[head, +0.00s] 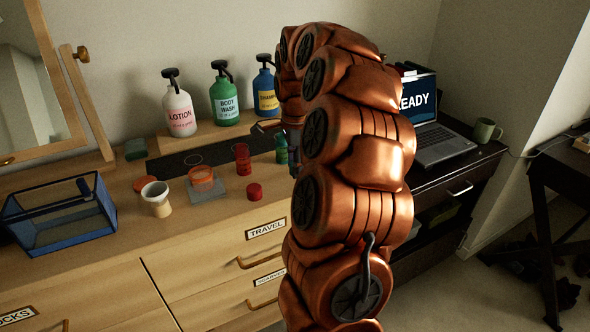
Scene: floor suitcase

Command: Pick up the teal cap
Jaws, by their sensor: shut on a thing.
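My gripper (291,150) is mostly hidden behind my copper arm, over the back of the dresser top. Only dark parts of it show at the arm's left edge. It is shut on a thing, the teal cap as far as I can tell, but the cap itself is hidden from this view. A small teal-green bottle (281,148) shows just left of the gripper, at the dark mat. I cannot tell whether they touch.
Pump bottles (224,100) line the back shelf. A blue-framed bin (62,222) stands far left, a laptop (440,145) right.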

